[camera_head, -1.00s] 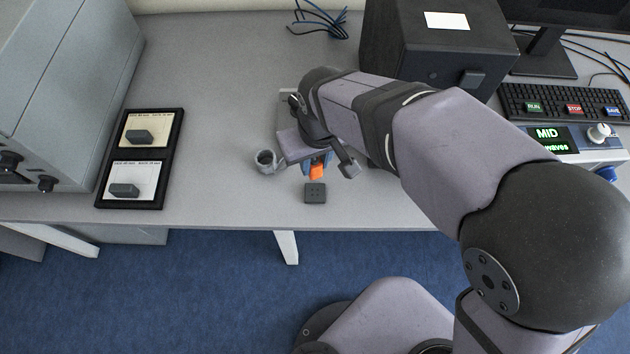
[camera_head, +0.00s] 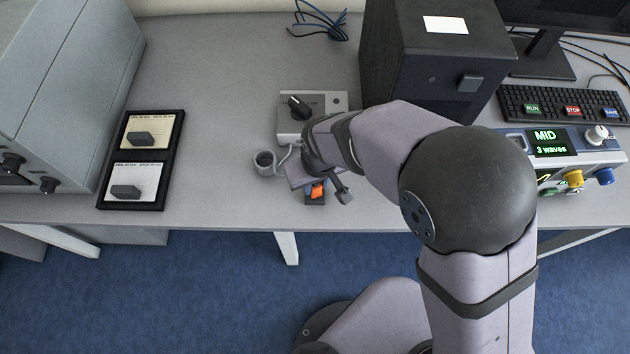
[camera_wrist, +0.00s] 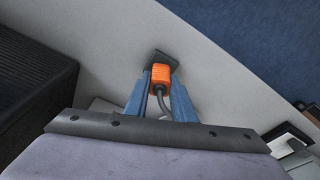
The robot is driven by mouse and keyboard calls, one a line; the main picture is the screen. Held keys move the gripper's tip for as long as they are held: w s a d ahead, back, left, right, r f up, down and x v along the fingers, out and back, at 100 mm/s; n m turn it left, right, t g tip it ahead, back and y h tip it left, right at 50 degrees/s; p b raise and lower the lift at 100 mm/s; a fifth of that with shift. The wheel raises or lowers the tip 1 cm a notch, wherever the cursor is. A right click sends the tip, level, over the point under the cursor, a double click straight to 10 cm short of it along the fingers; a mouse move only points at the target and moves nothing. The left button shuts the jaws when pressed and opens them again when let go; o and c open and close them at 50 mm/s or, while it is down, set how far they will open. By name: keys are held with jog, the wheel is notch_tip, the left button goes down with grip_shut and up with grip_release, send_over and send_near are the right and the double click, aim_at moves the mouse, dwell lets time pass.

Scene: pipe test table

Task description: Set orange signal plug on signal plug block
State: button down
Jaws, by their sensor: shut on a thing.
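The orange signal plug (camera_head: 317,190) is held between the blue fingers of my gripper (camera_wrist: 161,84). It also shows in the wrist view (camera_wrist: 160,75), with a grey cable running back from it between the fingers. The dark signal plug block (camera_head: 315,201) lies near the table's front edge, partly covered by the plug in the head view. In the wrist view the block (camera_wrist: 158,57) shows just past the plug. The plug is over or at the block; I cannot tell whether they touch.
A grey device with a black knob (camera_head: 297,107) stands behind my gripper, and a grey cup-like holder (camera_head: 264,162) is to its left. A black tray (camera_head: 174,160) with two cards lies farther left. A black box (camera_head: 425,90) stands at the back right.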

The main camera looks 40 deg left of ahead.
jog(key=shift+f, duration=0.3)
jog(key=c, duration=1.5)
grip_release()
jog(key=shift+r, duration=0.15)
jog(key=r, duration=0.4)
jog(key=d+r, duration=0.1)
jog(key=r, duration=0.7)
jog(key=shift+s+d, duration=0.3)
jog(key=shift+s, duration=0.05)
